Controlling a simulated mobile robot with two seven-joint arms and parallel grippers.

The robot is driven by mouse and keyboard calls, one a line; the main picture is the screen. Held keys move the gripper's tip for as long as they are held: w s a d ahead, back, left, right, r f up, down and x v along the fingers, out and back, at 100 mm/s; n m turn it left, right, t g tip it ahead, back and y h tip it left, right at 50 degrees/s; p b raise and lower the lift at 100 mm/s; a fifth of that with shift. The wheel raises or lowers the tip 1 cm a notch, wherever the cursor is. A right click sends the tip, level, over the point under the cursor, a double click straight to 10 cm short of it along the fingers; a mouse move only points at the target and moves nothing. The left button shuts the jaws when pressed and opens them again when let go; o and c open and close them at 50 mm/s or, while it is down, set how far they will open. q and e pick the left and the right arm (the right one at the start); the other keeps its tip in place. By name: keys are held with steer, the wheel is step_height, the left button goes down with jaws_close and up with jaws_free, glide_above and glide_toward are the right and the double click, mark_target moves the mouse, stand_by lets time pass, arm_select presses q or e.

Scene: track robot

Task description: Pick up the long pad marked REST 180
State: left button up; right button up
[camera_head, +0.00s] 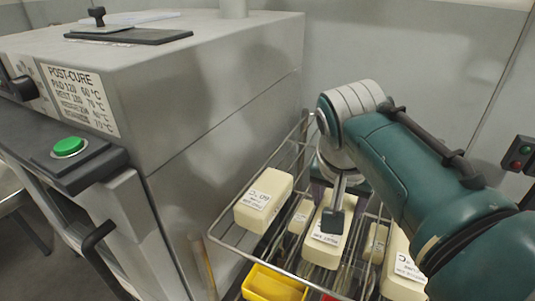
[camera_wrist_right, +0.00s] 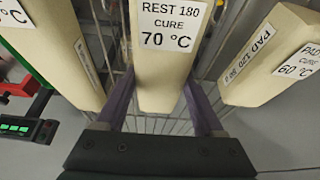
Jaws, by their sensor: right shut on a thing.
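The long cream pad marked REST 180, cure 70 °C, (camera_wrist_right: 165,75) stands in the middle of the right wrist view. My right gripper (camera_wrist_right: 160,105) is shut on it, with a purple finger along each side. In the head view this pad (camera_head: 322,252) lies on the wire rack, partly covered by my right gripper (camera_head: 332,215); its label is too small to read there. I cannot tell whether the pad still touches the rack. My left gripper is not in view.
A pad marked PAD 120 (camera_wrist_right: 265,65) is close on one side, and another cream pad (camera_wrist_right: 60,50) on the other. The wire rack (camera_head: 228,243) has raised rails. A yellow bin (camera_head: 272,284) sits below. The grey oven (camera_head: 215,90) stands to the left.

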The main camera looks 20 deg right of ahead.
steer(key=c, duration=0.5)
